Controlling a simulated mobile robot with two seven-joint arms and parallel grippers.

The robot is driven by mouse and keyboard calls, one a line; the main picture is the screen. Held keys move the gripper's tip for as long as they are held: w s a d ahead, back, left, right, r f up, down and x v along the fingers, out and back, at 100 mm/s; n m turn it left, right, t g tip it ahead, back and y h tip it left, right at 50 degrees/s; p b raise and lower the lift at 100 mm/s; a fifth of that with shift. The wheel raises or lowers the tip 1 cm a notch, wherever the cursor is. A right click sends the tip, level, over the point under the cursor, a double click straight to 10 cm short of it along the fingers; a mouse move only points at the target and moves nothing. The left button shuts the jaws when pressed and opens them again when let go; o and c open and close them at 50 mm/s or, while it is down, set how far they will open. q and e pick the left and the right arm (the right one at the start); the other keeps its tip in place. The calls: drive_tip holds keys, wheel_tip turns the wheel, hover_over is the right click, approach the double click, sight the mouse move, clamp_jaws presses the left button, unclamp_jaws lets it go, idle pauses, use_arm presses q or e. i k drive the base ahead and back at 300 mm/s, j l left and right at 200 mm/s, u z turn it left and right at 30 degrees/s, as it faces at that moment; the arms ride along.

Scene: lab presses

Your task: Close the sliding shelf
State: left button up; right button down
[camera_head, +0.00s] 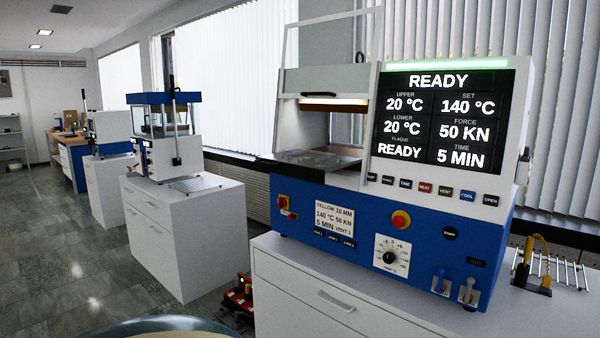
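The press (390,200) stands on a white cabinet at the right, with a blue lower front and a lit display reading READY. Its sliding shelf (312,162) is a flat, dark metal plate in the open bay left of the display. The plate sticks out past the blue front's top edge toward the left. A raised clear guard with a light frame (325,80) is above the bay. Neither of my grippers is in view.
A white drawer cabinet (300,305) carries the press. A wire rack (556,270) and a yellow-handled tool (540,262) are at its right. Smaller presses (160,145) stand on white cabinets further left. Red items (238,298) lie on the floor. The tiled floor at left is clear.

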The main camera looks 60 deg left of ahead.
sight(309, 165)
drive_tip(key=u, duration=2.05)
